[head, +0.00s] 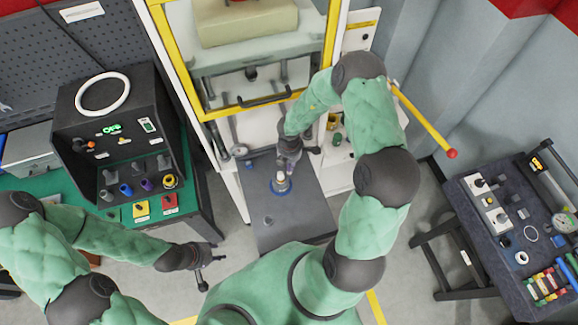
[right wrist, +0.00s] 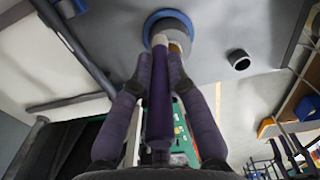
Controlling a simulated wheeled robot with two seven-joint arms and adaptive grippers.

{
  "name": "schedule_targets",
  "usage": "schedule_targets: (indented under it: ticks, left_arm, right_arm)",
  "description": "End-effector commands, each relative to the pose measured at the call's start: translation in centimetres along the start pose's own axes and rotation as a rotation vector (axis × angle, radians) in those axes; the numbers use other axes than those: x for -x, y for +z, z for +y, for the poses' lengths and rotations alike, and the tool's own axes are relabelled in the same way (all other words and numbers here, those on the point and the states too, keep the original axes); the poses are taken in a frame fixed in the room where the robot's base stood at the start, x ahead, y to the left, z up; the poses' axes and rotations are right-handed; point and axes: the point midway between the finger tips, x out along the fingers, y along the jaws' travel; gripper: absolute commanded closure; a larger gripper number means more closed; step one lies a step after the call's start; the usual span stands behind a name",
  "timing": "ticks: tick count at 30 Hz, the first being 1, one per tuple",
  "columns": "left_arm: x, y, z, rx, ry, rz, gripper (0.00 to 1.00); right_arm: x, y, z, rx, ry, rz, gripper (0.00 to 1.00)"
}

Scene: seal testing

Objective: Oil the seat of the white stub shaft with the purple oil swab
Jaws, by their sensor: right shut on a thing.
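The white stub shaft (head: 281,178) stands on the grey plate with a blue ring around its base. In the right wrist view its pale body (right wrist: 180,40) shows partly behind the swab, inside the blue ring (right wrist: 150,22). My right gripper (head: 289,157) is above the shaft. In the right wrist view it is shut on the purple oil swab (right wrist: 159,100), whose pale tip overlaps the shaft; whether they touch I cannot tell. My left gripper (head: 210,270) hangs empty over the floor at lower left, its fingers apart.
The grey plate (head: 300,221) extends from the yellow-framed press (head: 209,112). A small dark ring (right wrist: 239,60) sits on the plate. A green bench (head: 190,205) with a black console is at left; a dark cart (head: 485,215) with parts is at right.

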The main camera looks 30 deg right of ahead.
Motion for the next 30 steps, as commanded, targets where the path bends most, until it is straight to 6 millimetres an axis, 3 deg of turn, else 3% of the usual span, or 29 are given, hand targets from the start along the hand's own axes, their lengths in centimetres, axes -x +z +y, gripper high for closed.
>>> schedule_targets:
  ticks: [18, 30]
  left_arm:
    - [0.0, 0.0, 0.0, 0.0, 0.0, 0.0, 0.6]
    - [0.0, 0.0, 0.0, 0.0, 0.0, 0.0, 0.6]
  right_arm:
    - [6.1, 0.0, 0.0, -0.002, 0.001, 0.0, 1.0]
    - [6.4, 0.0, 0.0, 0.0, 0.0, 0.0, 1.0]
